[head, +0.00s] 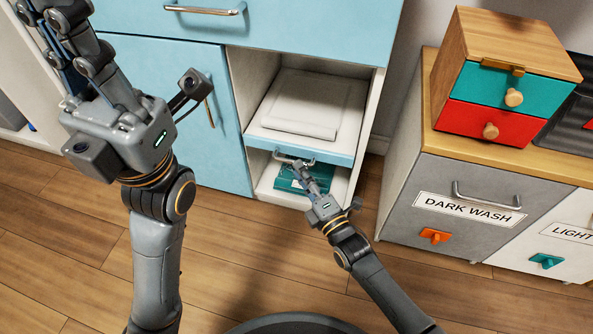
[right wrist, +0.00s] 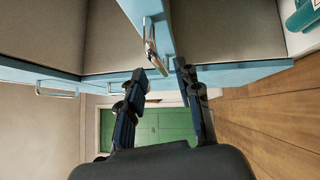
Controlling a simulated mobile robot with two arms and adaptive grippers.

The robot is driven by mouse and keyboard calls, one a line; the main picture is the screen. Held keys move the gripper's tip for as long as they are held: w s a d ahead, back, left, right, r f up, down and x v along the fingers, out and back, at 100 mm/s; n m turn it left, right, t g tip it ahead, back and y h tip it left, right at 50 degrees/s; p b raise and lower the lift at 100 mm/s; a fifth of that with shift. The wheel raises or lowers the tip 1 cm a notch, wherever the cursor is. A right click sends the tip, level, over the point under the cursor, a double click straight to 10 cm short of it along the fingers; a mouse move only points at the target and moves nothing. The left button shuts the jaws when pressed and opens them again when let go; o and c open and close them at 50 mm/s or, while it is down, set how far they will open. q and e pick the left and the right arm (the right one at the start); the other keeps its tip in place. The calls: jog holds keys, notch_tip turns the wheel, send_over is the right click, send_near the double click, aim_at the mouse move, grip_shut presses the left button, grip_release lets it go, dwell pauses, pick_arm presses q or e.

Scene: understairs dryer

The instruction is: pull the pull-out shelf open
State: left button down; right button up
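The pull-out shelf has a light blue front edge (head: 335,157) and sits in the open bay of the blue cabinet. Its metal handle (head: 275,154) is on that edge; in the right wrist view the handle (right wrist: 151,42) lies just ahead of the fingertips. My right gripper (head: 292,163) is at the handle. In the right wrist view its two fingers (right wrist: 168,71) are apart, with the handle's near end by the gap. Whether they touch it I cannot tell. My left gripper (head: 48,14) is raised at the upper left, fingers apart and empty, away from the shelf.
A folded white cloth (head: 303,103) lies on the shelf. A teal box (head: 318,181) sits in the compartment below, partly hidden by my right gripper. A grey "DARK WASH" cabinet (head: 430,235) stands at the right. The wooden floor (head: 240,245) before the shelf is mostly clear.

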jog(key=shift+b+x, duration=0.4)
jog(key=shift+x, duration=1.05)
jog(key=shift+c, duration=0.4)
grip_shut()
